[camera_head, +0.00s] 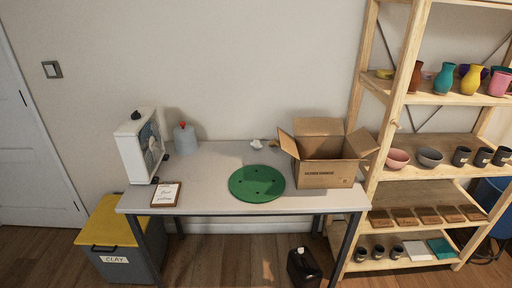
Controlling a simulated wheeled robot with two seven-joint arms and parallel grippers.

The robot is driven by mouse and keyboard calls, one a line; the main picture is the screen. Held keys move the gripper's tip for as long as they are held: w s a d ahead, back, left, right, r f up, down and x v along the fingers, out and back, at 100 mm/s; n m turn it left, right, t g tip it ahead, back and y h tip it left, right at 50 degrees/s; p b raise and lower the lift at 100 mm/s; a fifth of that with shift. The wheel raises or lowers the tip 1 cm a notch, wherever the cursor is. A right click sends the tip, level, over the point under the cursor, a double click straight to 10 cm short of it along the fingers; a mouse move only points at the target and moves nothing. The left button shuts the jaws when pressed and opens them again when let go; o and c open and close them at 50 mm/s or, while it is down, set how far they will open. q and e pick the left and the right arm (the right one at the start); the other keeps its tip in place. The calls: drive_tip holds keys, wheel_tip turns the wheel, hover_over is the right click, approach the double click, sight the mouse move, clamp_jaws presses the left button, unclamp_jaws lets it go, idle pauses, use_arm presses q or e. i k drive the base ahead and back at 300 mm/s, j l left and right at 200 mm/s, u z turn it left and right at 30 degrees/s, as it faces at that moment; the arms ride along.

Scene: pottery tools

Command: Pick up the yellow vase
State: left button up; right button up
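The yellow vase (470,81) stands upright on the upper shelf of the wooden rack at the right. A teal vase (444,78) stands just left of it, and a pink cup (499,84) stands to its right. A purple item is partly hidden behind the yellow vase. Neither of my grippers shows in the head view.
The wooden rack (389,108) has posts in front of its shelves. A table (215,167) holds an open cardboard box (325,174), a green disc (257,184) and a white machine (140,148). A yellow-lidded clay bin (111,228) and a dark canister (303,268) stand on the floor.

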sight(469, 84)
drive_tip(key=z, duration=1.3)
